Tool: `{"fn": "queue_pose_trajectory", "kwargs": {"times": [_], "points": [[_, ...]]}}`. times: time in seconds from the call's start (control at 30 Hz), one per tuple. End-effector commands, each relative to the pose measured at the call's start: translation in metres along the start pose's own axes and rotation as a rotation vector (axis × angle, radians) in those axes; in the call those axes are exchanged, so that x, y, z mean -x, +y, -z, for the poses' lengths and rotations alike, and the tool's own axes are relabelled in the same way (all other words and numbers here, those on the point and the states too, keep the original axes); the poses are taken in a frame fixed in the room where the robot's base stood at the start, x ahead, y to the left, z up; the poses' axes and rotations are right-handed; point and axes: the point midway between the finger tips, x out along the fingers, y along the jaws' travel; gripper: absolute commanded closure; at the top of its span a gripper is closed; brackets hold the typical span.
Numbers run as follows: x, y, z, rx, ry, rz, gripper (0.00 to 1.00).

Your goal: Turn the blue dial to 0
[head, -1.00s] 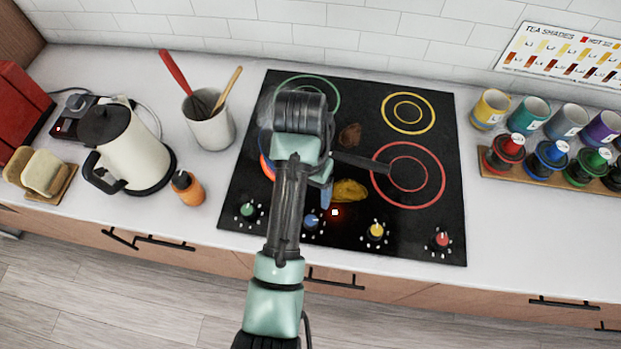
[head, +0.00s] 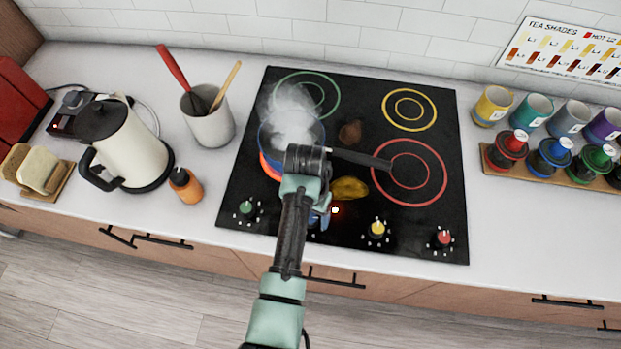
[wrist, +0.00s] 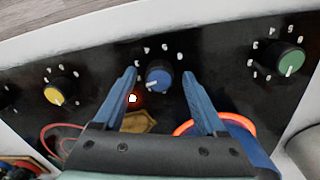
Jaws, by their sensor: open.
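The blue dial (wrist: 158,77) is on the black stove's front strip in the wrist view, with white marks around it too small to read surely. A pale pointer mark shows on its lower left side. My gripper (wrist: 159,82) is open, with one blue finger on each side of the dial and a gap on both sides. I cannot tell how far the fingertips are above the panel. In the head view my gripper (head: 319,212) is over the stove's front strip and hides most of the dial. A red-orange light (wrist: 132,98) glows beside the dial.
A steaming blue pot (head: 268,140) sits on a glowing burner behind my gripper, its dark handle pointing right. A yellow food piece (head: 350,189) lies beside it. Green (head: 246,208), yellow (head: 377,229) and red (head: 443,238) dials flank the blue one.

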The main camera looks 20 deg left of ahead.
Motion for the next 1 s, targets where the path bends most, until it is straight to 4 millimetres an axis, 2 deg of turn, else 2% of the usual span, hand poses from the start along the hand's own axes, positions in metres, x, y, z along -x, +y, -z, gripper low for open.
{"fn": "queue_pose_trajectory", "kwargs": {"times": [0.27, 0.67, 1.0], "points": [[-0.0014, 0.0001, 0.0000, 0.000, 0.000, 0.000, 0.27], [-0.0010, 0.0002, 0.0001, 0.000, 0.000, 0.000, 0.99], [0.0000, 0.0007, 0.0003, 0.025, 0.001, -0.001, 1.00]]}}
